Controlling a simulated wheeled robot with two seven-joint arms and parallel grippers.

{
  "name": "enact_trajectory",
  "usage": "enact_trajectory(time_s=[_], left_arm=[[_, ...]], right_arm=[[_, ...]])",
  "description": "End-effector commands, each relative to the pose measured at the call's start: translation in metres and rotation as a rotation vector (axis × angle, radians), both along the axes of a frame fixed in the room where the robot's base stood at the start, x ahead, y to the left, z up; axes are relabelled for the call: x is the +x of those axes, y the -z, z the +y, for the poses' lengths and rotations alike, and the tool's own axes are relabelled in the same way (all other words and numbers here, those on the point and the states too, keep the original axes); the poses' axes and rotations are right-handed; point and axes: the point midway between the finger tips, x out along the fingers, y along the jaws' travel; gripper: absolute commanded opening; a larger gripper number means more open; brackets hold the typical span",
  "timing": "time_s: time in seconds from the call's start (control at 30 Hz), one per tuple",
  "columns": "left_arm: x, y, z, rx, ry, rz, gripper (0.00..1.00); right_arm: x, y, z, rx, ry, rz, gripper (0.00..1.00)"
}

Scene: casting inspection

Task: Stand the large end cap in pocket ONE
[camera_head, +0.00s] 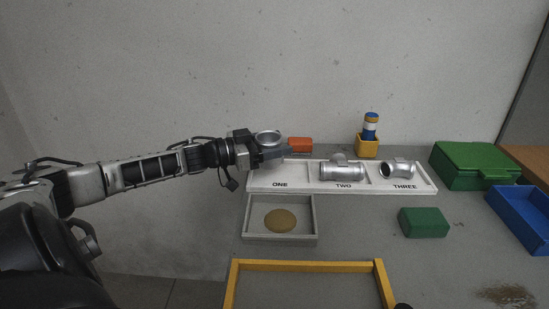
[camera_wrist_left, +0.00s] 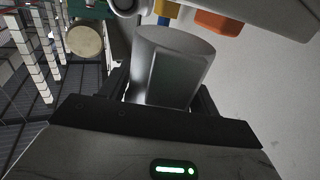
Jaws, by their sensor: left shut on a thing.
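The large end cap (camera_head: 268,137) is a silvery metal cup with its round rim facing up in the head view. My left gripper (camera_head: 272,153) is shut on it and hides its lower part. It also shows between the fingers in the left wrist view (camera_wrist_left: 176,60). The cap is over the back of pocket ONE (camera_head: 268,177) of the white tray; I cannot tell its height above the floor of the pocket. The visible floor of pocket ONE is bare. My right gripper is not clearly in view.
A silvery tee fitting (camera_head: 341,172) lies in pocket TWO and an elbow (camera_head: 396,169) in pocket THREE. An orange block (camera_head: 300,144) and a yellow holder (camera_head: 367,147) stand behind. A grey tray (camera_head: 246,222) with a tan disc and a yellow frame (camera_head: 308,264) are in front.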

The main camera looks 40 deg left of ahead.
Motion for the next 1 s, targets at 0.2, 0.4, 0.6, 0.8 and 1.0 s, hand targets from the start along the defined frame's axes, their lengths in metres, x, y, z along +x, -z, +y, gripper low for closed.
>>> enact_trajectory(time_s=[0.2,0.4,0.6,0.8,1.0], left_arm=[[0.0,0.028,-0.001,-0.004,-0.001,-0.004,0.21],[0.0,0.027,-0.001,-0.001,0.0,-0.004,0.21],[0.0,0.032,-0.001,0.0,-0.001,0.001,0.78],[0.0,0.032,-0.001,0.0,-0.001,0.001,0.83],[-0.003,0.031,0.0,0.0,-0.001,0.004,0.83]], right_arm=[[-0.002,0.007,0.0,-0.004,-0.004,0.001,0.36],[-0.003,0.006,0.0,-0.005,-0.006,0.003,0.36],[-0.003,0.007,0.0,-0.005,-0.007,0.004,0.36],[-0.003,0.007,0.001,-0.004,-0.007,0.003,0.36],[-0.003,0.005,0.001,-0.003,-0.006,0.002,0.36]])
